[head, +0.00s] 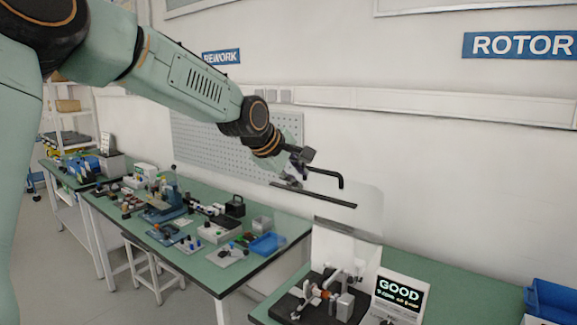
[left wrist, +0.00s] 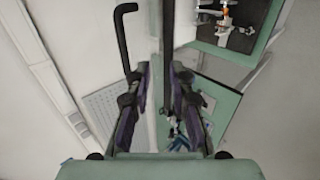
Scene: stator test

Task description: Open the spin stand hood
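The spin stand (head: 340,308) stands on the green bench at the lower middle of the head view, with a pale upright panel (head: 345,260) behind it. Its clear hood (head: 358,204) is up, well above the stand, with a dark bar (head: 313,194) along its edge and a black bent handle (head: 327,173). The handle (left wrist: 125,40) also shows in the left wrist view, left of the fingers. My left gripper (head: 298,170) is beside the handle and bar. In the left wrist view its fingers (left wrist: 160,92) are apart, with the dark bar (left wrist: 168,50) showing in the gap. Contact is unclear. My right gripper is out of view.
A screen reading GOOD (head: 400,295) stands right of the stand. A blue bin (head: 552,298) is at the far right. The left bench (head: 200,262) holds tools, parts and a blue tray (head: 267,244). The bench between screen and bin looks clear.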

